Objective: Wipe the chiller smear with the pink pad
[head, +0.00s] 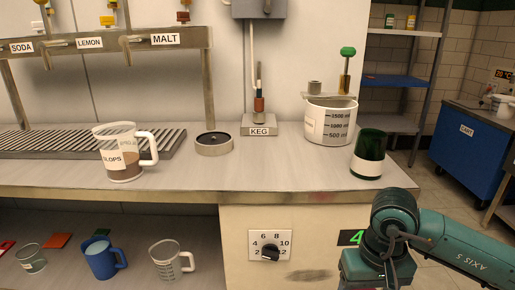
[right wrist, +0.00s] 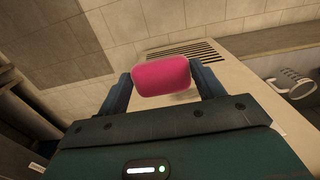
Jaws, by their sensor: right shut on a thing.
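The chiller (head: 237,228) is the pale cabinet under the counter, with a dial on its front. A dark brownish smear (head: 309,275) lies on its front, low and right of the dial. The pink pad (right wrist: 162,76) is between the fingers of my right gripper (right wrist: 163,82), which is shut on it. In the head view my right arm comes in from the right, its wrist right of the smear; the fingers and pad are out of that picture. In the wrist view a pale cabinet with a vent lies beyond the pad; I cannot tell whether they touch. My left gripper is not in view.
A dial (head: 270,246) sits left of the smear. On the counter above stand a green-and-white cup (head: 368,154), a measuring pot (head: 330,122) and the slops jug (head: 121,152). Mugs, including a blue one (head: 101,258), stand on the lower shelf. A blue cart (head: 466,130) is at the right.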

